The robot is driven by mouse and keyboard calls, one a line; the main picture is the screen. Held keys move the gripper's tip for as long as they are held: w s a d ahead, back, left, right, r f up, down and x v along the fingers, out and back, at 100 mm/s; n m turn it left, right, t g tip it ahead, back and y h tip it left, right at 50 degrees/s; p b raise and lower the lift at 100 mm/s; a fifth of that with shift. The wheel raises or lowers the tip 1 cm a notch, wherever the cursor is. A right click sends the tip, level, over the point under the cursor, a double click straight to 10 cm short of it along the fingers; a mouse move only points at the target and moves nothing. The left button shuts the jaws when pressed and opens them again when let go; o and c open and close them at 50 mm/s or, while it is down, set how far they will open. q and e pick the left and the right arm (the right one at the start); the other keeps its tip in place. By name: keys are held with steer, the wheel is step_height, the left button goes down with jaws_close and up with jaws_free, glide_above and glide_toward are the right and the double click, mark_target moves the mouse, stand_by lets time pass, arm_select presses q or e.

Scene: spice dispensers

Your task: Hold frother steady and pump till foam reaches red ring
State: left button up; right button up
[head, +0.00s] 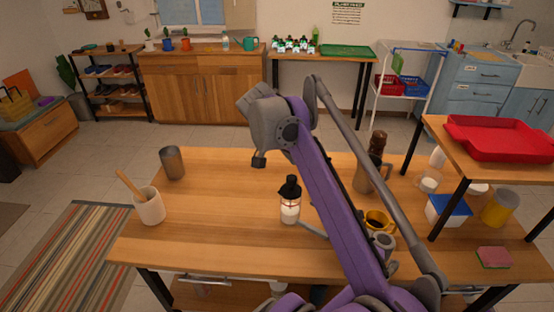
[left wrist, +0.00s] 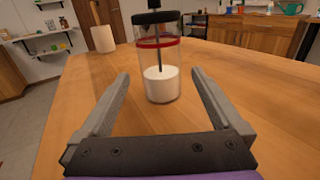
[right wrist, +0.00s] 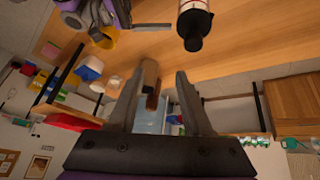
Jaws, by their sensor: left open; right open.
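The frother (head: 290,212) stands upright on the wooden table, a clear jar with a black top. In the left wrist view the frother (left wrist: 160,88) has a red ring (left wrist: 158,43) above white contents, which sit clearly lower than the ring. A thin rod runs down inside. My left gripper (left wrist: 160,78) is open and low, with the frother ahead between its finger lines; contact is not visible. In the head view its finger (head: 312,230) points at the frother from the right. My right gripper (right wrist: 160,73) is open and empty; the frother's black knob (right wrist: 193,43) is above it in that picture.
A utensil cup (head: 149,206) and a dark cup (head: 172,163) stand at left. A raised shelf holds a red tray (head: 500,138).

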mark_target(283, 201)
arm_select(q)
steer(key=shift+w+a, duration=0.1)
steer(key=shift+a, duration=0.05)
steer(key=x, duration=1)
steer(key=shift+w+a, duration=0.1)
steer(key=shift+a, duration=0.15)
arm_select(e)
steer(key=shift+m, duration=0.6)
steer(key=a, duration=0.3)
steer(key=w+a, duration=0.1)
steer(key=a, duration=0.1)
steer(key=shift+w+a+f, duration=0.1)
steer(key=shift+a+f, duration=0.2)
steer(key=shift+f, duration=0.1)
arm_select(q)
steer(key=shift+c, duration=0.2)
steer(key=c, duration=1.5)
